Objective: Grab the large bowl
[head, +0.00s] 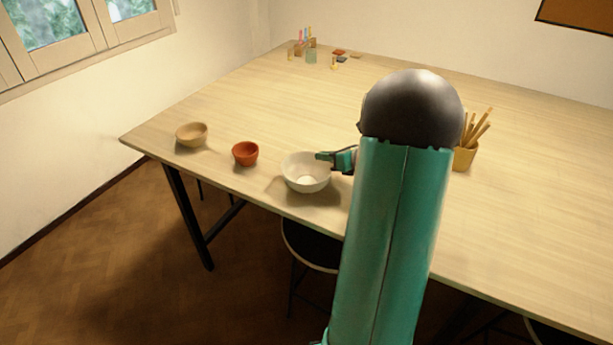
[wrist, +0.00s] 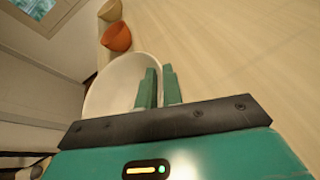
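The large bowl (head: 305,181) is white and stands upright near the front edge of the table, the largest of three bowls in a row. In the wrist view the white bowl (wrist: 110,88) lies just beyond the fingers. My gripper (head: 323,157) is at the bowl's right rim. In the wrist view, the fingers of my gripper (wrist: 159,82) are close together, one over the inside of the bowl and one outside it, with the rim between them. The gap is narrow, and the gripper appears shut on the rim. My arm hides part of the table right of the bowl.
A small orange-red bowl (head: 245,154) and a tan bowl (head: 191,135) stand to the left on the table (head: 270,95). A yellow cup of sticks (head: 465,157) is at the right. Small jars (head: 311,57) stand at the back. A stool (head: 309,245) is below the front edge.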

